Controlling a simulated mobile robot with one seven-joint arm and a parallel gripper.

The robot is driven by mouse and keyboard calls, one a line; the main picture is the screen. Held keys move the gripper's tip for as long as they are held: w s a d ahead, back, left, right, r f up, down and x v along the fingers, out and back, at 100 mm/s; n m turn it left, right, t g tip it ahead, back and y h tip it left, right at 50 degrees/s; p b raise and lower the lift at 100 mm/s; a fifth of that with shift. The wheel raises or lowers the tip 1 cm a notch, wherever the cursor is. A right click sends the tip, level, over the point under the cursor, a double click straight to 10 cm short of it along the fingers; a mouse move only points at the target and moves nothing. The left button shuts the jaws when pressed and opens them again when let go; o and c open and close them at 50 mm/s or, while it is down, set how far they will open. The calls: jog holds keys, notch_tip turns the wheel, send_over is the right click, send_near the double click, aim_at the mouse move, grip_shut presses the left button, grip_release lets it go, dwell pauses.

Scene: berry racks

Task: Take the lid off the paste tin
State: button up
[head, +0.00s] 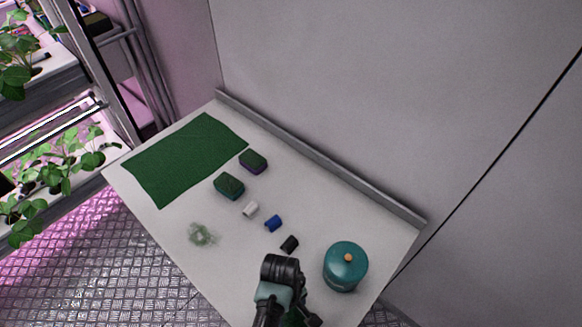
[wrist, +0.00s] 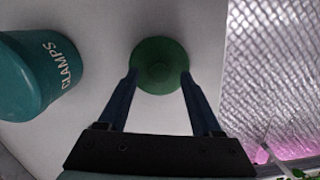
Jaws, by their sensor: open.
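A round green tin top (wrist: 160,52) with a small darker spot at its centre shows in the wrist view. I take it for the lidded paste tin; its label is not visible. My gripper (wrist: 160,76) is open, with one finger at each side of the green round top. I cannot tell whether the fingers touch it.
A teal tin (wrist: 38,75) marked CLAMPS stands close to the left; the head view shows its orange knob (head: 348,257). Small cylinders, including a black one (head: 289,243), two green blocks (head: 229,186), a clear clump (head: 202,234) and a green mat (head: 185,160) lie on the table.

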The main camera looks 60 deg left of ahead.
jog(key=shift+f, duration=0.6)
grip_shut()
jog(key=shift+r, duration=0.1)
